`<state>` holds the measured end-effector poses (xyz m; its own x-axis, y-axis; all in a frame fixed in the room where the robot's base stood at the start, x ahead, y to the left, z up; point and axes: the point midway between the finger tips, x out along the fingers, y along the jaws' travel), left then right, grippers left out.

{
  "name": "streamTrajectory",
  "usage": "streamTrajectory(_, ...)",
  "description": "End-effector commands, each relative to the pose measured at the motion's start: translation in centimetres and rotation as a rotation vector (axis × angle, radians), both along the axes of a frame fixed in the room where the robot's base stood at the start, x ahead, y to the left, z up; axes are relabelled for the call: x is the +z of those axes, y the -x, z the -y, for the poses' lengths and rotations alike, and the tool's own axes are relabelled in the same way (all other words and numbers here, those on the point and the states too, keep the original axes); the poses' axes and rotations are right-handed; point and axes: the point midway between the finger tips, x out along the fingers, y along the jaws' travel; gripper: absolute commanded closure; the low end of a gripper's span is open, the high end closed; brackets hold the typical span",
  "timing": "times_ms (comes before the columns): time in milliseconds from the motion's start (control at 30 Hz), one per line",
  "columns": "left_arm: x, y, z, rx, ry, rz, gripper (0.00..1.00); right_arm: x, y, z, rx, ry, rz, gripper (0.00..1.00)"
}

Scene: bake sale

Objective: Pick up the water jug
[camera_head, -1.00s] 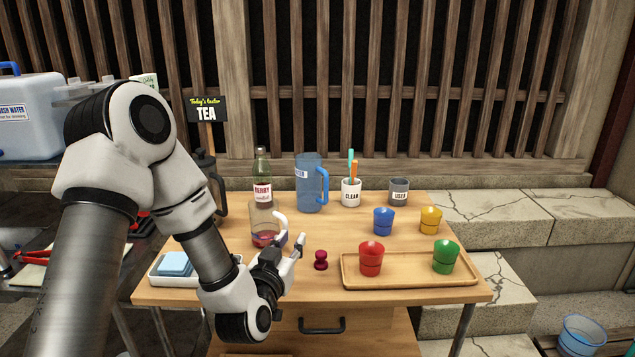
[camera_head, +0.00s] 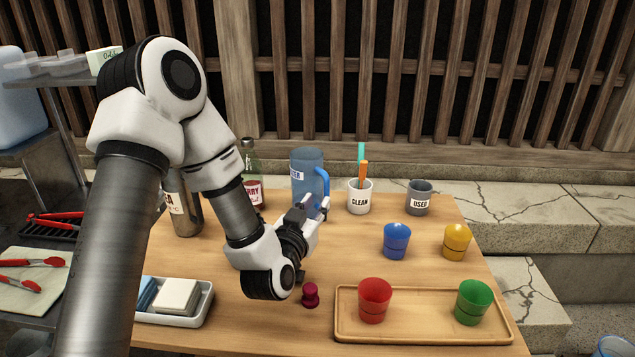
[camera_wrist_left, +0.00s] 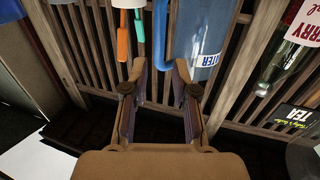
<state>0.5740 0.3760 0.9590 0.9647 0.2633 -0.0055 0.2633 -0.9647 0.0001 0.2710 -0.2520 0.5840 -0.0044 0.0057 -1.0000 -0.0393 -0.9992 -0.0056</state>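The water jug (camera_head: 307,172) is a translucent blue pitcher with a blue handle and a white label, upright at the back of the wooden table. It also shows upside down in the left wrist view (camera_wrist_left: 203,35), with its handle (camera_wrist_left: 162,38) ahead of the fingers. My left gripper (camera_head: 318,207) is in front of the jug, close to the handle side, and overlaps its lower part in the head view. In the left wrist view its fingers (camera_wrist_left: 160,72) are apart with nothing held between them. My right gripper is out of view.
A white CLEAN cup (camera_head: 360,198) with utensils stands just right of the jug. A BERRY bottle (camera_head: 254,190) stands to its left, partly behind my arm. A wooden tray (camera_head: 423,326) with red and green cups lies at front right.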

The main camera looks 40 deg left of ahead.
Motion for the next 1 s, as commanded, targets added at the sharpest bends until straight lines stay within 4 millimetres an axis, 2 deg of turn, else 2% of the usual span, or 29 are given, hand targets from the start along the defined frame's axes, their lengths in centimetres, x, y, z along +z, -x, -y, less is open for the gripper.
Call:
streamTrajectory(267,0.3,-3.1,-0.8,0.0,-0.002,0.001,0.72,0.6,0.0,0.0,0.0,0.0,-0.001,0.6)
streamTrajectory(500,0.5,-7.0,-1.8,0.0,-0.002,-0.001,0.72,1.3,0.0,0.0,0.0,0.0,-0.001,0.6)
streamTrajectory(767,0.4,-7.6,-1.9,0.0,0.0,0.0,0.72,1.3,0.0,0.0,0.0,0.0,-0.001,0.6)
streamTrajectory(833,0.4,-7.5,-1.9,0.0,0.0,0.0,0.97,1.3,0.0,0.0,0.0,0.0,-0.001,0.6)
streamTrajectory(867,0.4,-7.5,-1.9,0.0,0.0,0.0,1.0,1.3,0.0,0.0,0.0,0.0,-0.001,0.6)
streamTrajectory(1000,0.4,-7.6,-1.9,0.0,-0.001,0.002,1.0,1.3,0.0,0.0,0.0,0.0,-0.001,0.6)
